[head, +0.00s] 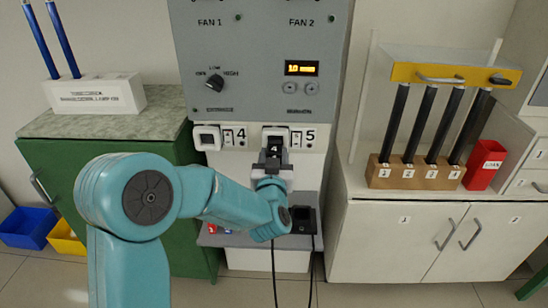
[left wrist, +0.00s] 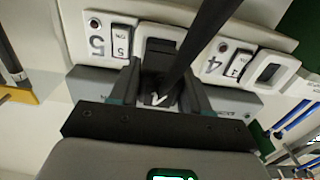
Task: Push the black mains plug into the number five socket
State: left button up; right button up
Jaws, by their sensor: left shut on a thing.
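The black mains plug (head: 274,150) has a white label reading 4 in the head view. My left gripper (head: 272,172) is shut on it and holds it up against the front of the number five socket (head: 267,130). In the left wrist view the plug (left wrist: 158,85) sits between the two fingers of the left gripper (left wrist: 160,98), lined up with that socket (left wrist: 162,34). A black cable (left wrist: 205,40) crosses in front. The plug hides the socket's holes, so I cannot tell how deep it sits. My right gripper is out of view.
The number four socket (head: 207,138) is empty, left of socket five. A grey panel (head: 260,60) rises above. A shelf (head: 235,240) below carries a black item (head: 303,220). A rod rack (head: 415,175) and red bin (head: 485,165) stand right; a green cabinet (head: 60,160) stands left.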

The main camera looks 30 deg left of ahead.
aim_at(275, 150)
pick_arm(q)
jog(key=shift+b, duration=0.35)
dwell(0.5)
jog(key=shift+x, duration=1.5)
jog(key=shift+r, duration=0.1)
jog(key=o, duration=1.2)
jog(key=shift+w+a, duration=0.1)
jog(key=shift+w, duration=0.1)
jog(key=shift+o, duration=0.2)
jog(key=shift+s, duration=0.1)
jog(key=v, duration=1.6)
jog(key=shift+s, duration=0.25)
